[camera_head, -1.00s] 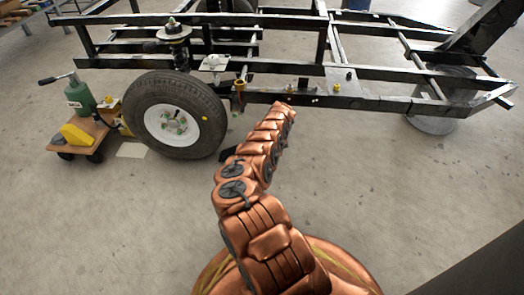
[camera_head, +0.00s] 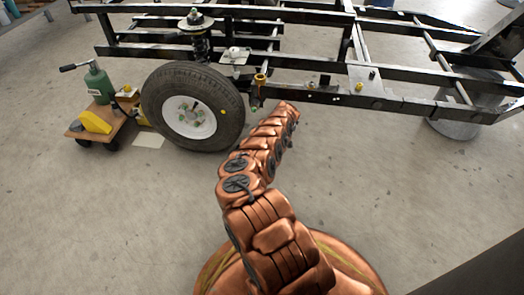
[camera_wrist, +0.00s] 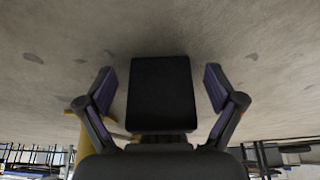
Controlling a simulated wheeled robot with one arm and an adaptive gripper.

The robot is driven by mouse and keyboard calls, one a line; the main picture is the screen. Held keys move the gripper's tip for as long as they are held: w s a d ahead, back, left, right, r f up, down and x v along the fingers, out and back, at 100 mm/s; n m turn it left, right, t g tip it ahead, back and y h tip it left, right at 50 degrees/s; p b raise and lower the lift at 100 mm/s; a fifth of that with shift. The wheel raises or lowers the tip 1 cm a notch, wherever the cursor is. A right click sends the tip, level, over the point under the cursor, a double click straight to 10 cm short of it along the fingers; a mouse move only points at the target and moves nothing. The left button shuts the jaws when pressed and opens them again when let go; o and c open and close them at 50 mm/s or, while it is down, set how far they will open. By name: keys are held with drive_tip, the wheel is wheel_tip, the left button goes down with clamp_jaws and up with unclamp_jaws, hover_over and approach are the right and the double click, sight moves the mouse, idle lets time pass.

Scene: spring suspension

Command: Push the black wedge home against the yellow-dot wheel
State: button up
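The wheel (camera_head: 155,100) with a yellow dot (camera_head: 222,112) on its tyre stands upright under the frame in the head view. My copper arm reaches toward the floor right of it; the arm hides the gripper and the black wedge there. In the wrist view a black block, which looks like the wedge (camera_wrist: 161,92), lies between the two fingers of my gripper (camera_wrist: 160,88). The fingers are spread, with a visible gap on each side of the block. The wheel cannot be made out in the wrist view, so contact between wedge and tyre cannot be told.
A black chassis frame (camera_head: 400,104) spans above the wheel. A wooden trolley (camera_head: 100,128) with a green jack (camera_head: 98,84) and a yellow wedge (camera_head: 95,122) stands left of the wheel. A yellow post-like thing (camera_wrist: 90,112) is beside the left finger. Floor in front is clear.

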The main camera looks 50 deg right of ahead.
drive_tip(key=c, duration=1.5)
drive_tip(key=shift+w+a, duration=0.1)
drive_tip(key=shift+w, duration=0.05)
